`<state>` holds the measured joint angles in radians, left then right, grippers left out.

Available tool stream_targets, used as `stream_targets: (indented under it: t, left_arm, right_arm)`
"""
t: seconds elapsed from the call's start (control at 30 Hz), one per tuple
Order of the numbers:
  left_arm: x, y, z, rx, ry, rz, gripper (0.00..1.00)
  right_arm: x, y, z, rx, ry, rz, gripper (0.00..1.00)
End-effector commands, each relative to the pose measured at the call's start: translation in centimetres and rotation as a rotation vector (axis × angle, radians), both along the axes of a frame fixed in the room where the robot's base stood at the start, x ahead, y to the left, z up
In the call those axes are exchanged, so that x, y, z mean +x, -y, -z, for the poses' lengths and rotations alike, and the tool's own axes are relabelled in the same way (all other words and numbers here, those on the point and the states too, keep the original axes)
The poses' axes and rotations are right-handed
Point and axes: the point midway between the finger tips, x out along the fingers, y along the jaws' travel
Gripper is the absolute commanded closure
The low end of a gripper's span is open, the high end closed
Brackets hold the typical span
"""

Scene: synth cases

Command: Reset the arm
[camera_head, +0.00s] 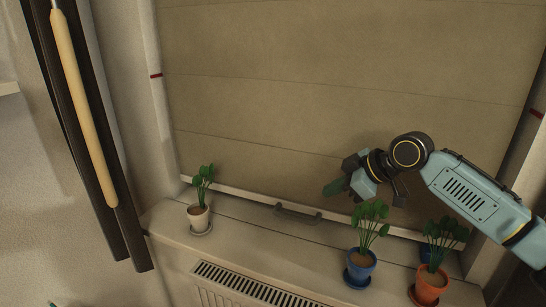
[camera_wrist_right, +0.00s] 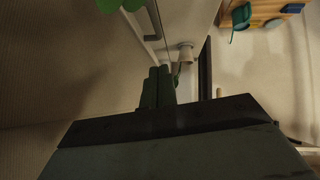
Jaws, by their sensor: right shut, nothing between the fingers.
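My right arm (camera_head: 470,195) comes in from the right, light blue and black, bent above the window sill. My right gripper (camera_head: 335,187) points left in front of the closed shade, above and to the right of the sill handle. Its dark green fingers are together and empty, and they also show shut in the right wrist view (camera_wrist_right: 158,88). My left gripper is in neither view.
The pale shade (camera_head: 345,85) fills the back. On the sill stand plants in a white pot (camera_head: 198,218), a blue pot (camera_head: 360,267) and an orange pot (camera_head: 431,285), the last two below my right arm. A dark handle (camera_head: 298,213) sits at the shade's bottom. A radiator grille (camera_head: 260,285) is in front.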

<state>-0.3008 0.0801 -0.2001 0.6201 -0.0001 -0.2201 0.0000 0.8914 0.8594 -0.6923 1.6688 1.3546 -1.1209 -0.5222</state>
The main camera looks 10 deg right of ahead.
Motion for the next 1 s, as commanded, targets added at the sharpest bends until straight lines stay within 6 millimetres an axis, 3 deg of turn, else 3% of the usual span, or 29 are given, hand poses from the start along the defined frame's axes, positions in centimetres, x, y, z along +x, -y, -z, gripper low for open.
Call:
stream_targets:
  t: [0.17,0.4,0.53,0.77,1.0]
  left_arm:
    - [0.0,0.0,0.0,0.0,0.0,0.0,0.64]
    - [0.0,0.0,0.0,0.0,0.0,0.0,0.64]
    - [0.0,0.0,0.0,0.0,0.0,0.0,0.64]
    - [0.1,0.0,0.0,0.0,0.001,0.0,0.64]
    - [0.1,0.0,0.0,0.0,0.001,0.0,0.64]
  right_arm:
    - [-2.0,-2.6,4.0,-0.017,-0.047,-0.026,1.0]
    - [-9.0,-8.3,13.0,-0.043,-0.148,-0.011,1.0]
    - [-13.4,-10.0,16.5,-0.038,-0.199,0.056,1.0]
    - [-21.1,-10.0,20.6,-0.032,-0.302,0.282,1.0]
    - [-27.8,-7.1,22.6,-0.06,-0.404,0.553,1.0]
